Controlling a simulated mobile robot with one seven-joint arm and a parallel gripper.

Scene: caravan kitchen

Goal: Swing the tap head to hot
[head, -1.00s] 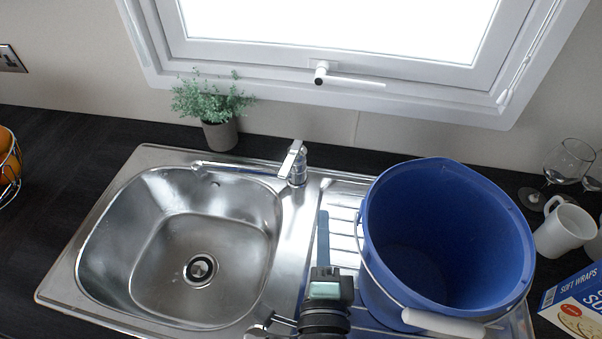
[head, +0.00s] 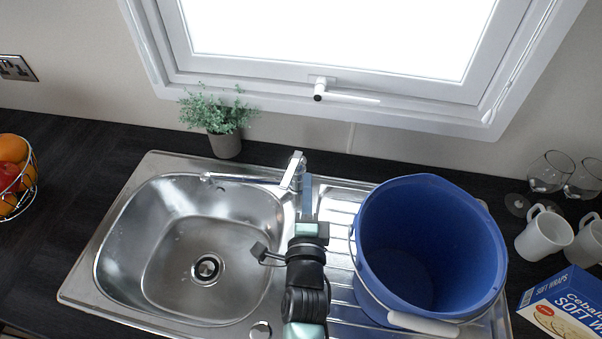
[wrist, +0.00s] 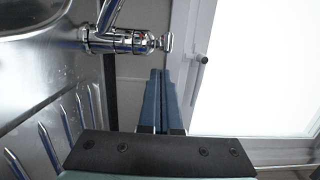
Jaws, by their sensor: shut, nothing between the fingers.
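The chrome mixer tap (head: 297,172) stands at the back edge of the sink, with its spout pointing left over the basin. Its lever head tilts up and slightly to the right in the head view. In the wrist view the tap body (wrist: 112,41) lies sideways at the top, with a small red mark near its end. My gripper (head: 307,181) is shut and empty, just right of the tap. Its blue fingers (wrist: 160,74) point toward the lever end in the wrist view, with a small gap showing; I cannot tell whether they touch it.
A large blue bucket (head: 388,255) stands on the drainer close right of my arm. The steel sink basin (head: 150,245) is empty. A potted plant (head: 225,145) stands behind the sink, below the window (head: 330,90). White mugs (head: 541,238), glasses and a box (head: 565,305) are at the right.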

